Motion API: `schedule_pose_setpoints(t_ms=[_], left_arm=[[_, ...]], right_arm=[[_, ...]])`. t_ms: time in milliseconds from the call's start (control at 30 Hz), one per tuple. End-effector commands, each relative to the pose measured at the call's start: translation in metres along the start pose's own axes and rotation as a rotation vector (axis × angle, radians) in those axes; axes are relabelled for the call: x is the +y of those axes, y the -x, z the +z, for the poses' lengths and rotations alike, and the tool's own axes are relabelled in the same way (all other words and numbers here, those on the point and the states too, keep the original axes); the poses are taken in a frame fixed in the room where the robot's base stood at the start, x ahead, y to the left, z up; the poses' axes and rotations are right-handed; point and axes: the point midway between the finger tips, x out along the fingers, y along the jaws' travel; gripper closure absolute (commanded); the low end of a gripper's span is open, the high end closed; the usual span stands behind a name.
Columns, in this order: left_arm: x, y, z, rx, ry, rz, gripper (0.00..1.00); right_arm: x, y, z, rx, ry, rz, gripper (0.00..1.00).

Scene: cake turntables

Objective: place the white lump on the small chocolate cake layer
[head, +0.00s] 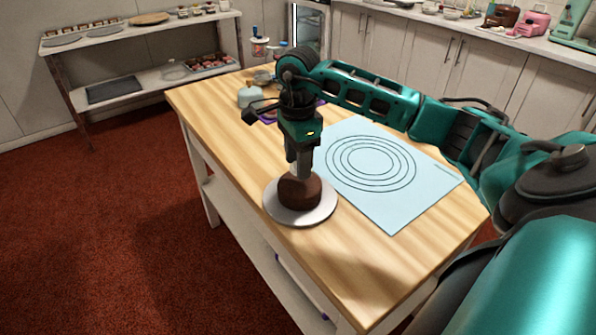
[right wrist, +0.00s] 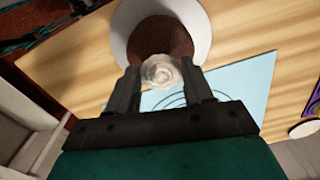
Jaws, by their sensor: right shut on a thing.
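The small chocolate cake layer (head: 300,191) stands on a round white turntable (head: 277,208) near the left edge of the wooden table. In the right wrist view the brown layer (right wrist: 160,36) shows on the turntable (right wrist: 122,24). My right gripper (head: 300,172) points down over the layer. In the right wrist view its fingers (right wrist: 160,80) are shut on the white lump (right wrist: 159,72), a pale swirled piece. The lump overlaps the layer's edge in that view; I cannot tell if it touches the layer. My left gripper is not in view.
A light blue mat (head: 395,205) with printed rings lies right of the turntable on the wooden table (head: 240,142). A pale jar (head: 249,96) and a purple-edged item stand at the table's back. The table's front part is clear.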

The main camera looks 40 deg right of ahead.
Motion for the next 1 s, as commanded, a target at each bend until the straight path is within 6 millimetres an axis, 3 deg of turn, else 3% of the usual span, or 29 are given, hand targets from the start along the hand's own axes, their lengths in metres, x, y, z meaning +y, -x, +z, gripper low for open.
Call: schedule_pose_setpoints(t_ms=[200, 567, 600, 833, 1000], left_arm=[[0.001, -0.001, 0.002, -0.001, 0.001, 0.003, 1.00], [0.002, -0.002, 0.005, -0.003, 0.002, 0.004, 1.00], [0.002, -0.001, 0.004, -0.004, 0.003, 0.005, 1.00], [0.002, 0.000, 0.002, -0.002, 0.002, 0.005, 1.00], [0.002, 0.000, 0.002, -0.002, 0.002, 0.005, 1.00]], right_arm=[[0.001, -0.033, 0.000, 0.000, 0.001, 0.003, 0.78], [0.000, -0.037, 0.000, 0.000, 0.001, 0.001, 0.78], [0.000, -0.036, 0.000, 0.000, 0.001, 0.001, 0.46], [0.000, -0.036, 0.000, 0.000, 0.001, 0.001, 0.24], [0.000, -0.035, 0.000, 0.000, 0.001, 0.001, 0.23]])
